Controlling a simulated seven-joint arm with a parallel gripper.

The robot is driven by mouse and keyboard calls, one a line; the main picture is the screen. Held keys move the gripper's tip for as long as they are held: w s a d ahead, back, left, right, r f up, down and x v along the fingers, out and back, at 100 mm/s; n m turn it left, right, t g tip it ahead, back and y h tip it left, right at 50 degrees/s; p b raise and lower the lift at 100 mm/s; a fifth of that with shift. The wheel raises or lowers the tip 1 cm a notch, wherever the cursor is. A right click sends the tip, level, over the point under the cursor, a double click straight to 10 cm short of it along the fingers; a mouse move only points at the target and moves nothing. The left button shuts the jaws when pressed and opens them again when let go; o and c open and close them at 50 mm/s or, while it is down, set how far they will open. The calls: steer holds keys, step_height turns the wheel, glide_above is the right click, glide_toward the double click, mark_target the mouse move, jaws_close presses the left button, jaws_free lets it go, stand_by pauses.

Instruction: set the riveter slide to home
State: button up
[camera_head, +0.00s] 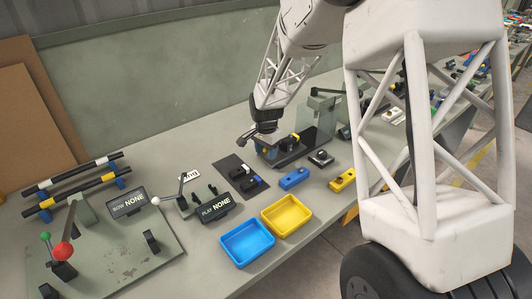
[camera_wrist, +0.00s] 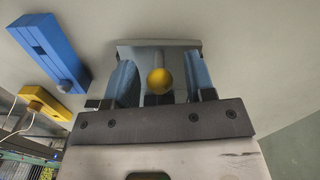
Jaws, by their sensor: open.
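The riveter is a dark base (camera_head: 290,156) on the bench, with a grey upright post (camera_head: 322,112) and a clear panel (camera_head: 308,140). A yellow ball knob (camera_head: 296,136) shows beside the panel in the head view. My gripper (camera_head: 263,137) is low over the left end of the riveter, pointing down, and hides part of it. In the wrist view my gripper (camera_wrist: 160,85) is open, with a yellow ball (camera_wrist: 160,80) between its two fingers. I cannot tell whether a finger touches it. The slide's rail and home mark cannot be made out.
A blue block (camera_head: 294,178) and a yellow block (camera_head: 342,180) lie in front of the riveter. Blue (camera_head: 247,243) and yellow (camera_head: 287,216) trays stand nearer the bench edge. A dark mat (camera_head: 240,178) with small parts and a "PLAY NONE" sign (camera_head: 215,208) are to the left.

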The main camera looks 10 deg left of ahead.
steer(key=shift+f, duration=0.55)
steer(key=shift+c, duration=0.5)
jaws_close()
